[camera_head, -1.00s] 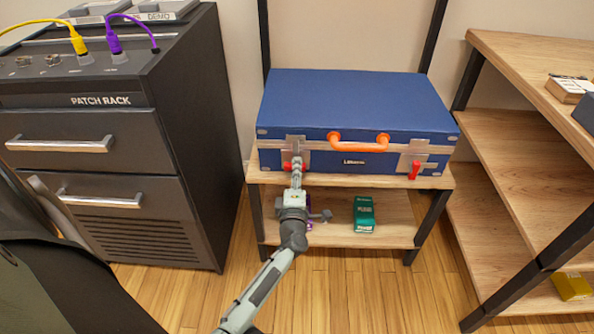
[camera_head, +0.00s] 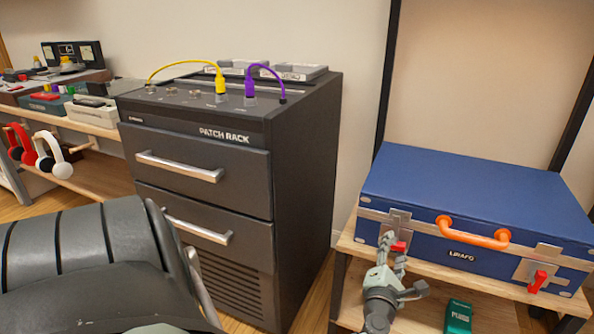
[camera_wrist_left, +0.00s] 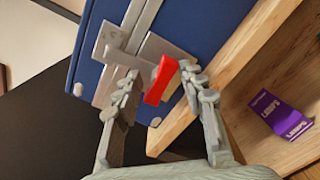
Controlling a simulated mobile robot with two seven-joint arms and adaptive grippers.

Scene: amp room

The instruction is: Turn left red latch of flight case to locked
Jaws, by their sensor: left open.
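The blue flight case (camera_head: 470,195) lies closed on a low wooden shelf, with an orange handle (camera_head: 474,232) on its front. Its left red latch (camera_head: 399,247) sits on a metal plate. In the left wrist view this red latch (camera_wrist_left: 160,80) slants between my fingers, attached to a metal arm. My left gripper (camera_head: 392,254) is open at the latch, with one finger on each side in the wrist view (camera_wrist_left: 159,76). Whether either finger touches it is unclear. The right red latch (camera_head: 538,281) points downward. My right gripper is out of view.
The dark patch rack (camera_head: 303,190) stands left of the shelf (camera_head: 344,246). A green box (camera_head: 458,316) lies on the lower board. A purple box (camera_wrist_left: 281,115) shows beside the gripper in the wrist view. Headphones (camera_head: 54,156) hang at the far left.

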